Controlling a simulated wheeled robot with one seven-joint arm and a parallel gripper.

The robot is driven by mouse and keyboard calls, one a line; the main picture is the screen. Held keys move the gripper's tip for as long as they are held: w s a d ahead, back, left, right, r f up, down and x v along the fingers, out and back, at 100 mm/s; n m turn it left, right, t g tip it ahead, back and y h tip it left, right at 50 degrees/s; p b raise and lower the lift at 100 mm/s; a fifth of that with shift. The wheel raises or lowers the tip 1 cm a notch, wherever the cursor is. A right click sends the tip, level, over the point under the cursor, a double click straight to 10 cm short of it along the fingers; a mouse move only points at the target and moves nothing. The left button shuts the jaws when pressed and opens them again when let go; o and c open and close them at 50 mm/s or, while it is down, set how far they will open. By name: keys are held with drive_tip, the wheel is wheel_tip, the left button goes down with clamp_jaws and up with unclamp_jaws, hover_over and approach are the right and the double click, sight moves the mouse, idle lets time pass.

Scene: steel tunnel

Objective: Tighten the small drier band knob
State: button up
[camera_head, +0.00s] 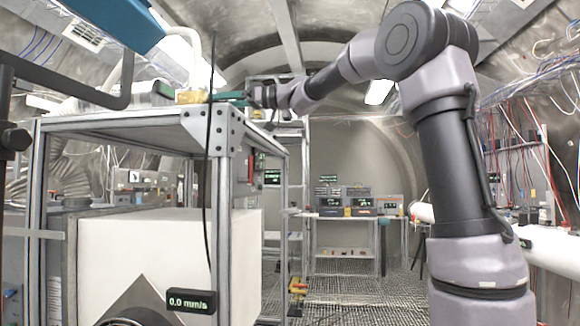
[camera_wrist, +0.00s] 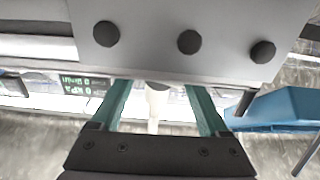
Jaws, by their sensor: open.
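My gripper (camera_head: 222,97) reaches left over the near corner of the steel frame's top in the head view, at tabletop height. In the wrist view its two green fingers (camera_wrist: 158,86) are apart. A pale, stem-like piece (camera_wrist: 156,100) shows between them; I cannot tell whether they touch it. I cannot tell whether this piece is the small drier band knob. A small yellowish block (camera_head: 190,97) lies just beyond the fingertips in the head view.
A grey plate with three dark round heads (camera_wrist: 189,41) spans the top of the wrist view. A display (camera_wrist: 82,84) is at left, a blue part (camera_wrist: 275,106) at right. The steel frame (camera_head: 130,124) has a bolted corner. A dark box (camera_head: 150,93) stands on it.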

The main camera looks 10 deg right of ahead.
drive_tip(key=shift+n, duration=0.7)
drive_tip(key=s+d+m, duration=0.4)
drive_tip(key=d+m, duration=0.1)
drive_tip(key=d, duration=0.6)
drive_tip(key=x, duration=1.1)
drive_tip(key=shift+w+a+f, duration=0.1)
drive_tip(key=shift+a+f, duration=0.1)
drive_tip(key=shift+a, duration=0.2)
drive_tip(key=n, duration=0.2)
drive_tip(key=shift+d+n, duration=0.3)
drive_tip(key=shift+a+n, duration=0.1)
drive_tip(key=shift+n, duration=0.5)
drive_tip(key=v, duration=1.1)
drive_tip(key=s+d+f+m+h, duration=0.3)
drive_tip(key=s+f+m+h, duration=0.1)
drive_tip(key=f, duration=0.6)
drive_tip(key=s+d+f+m+h, duration=0.3)
drive_tip(key=s+f+m+h, duration=0.2)
drive_tip(key=s+f+m, duration=0.2)
wheel_tip(320, 180, down, 3)
drive_tip(key=shift+s+r+m, duration=0.1)
drive_tip(key=shift+s+m, duration=0.2)
drive_tip(key=shift+s, duration=0.65)
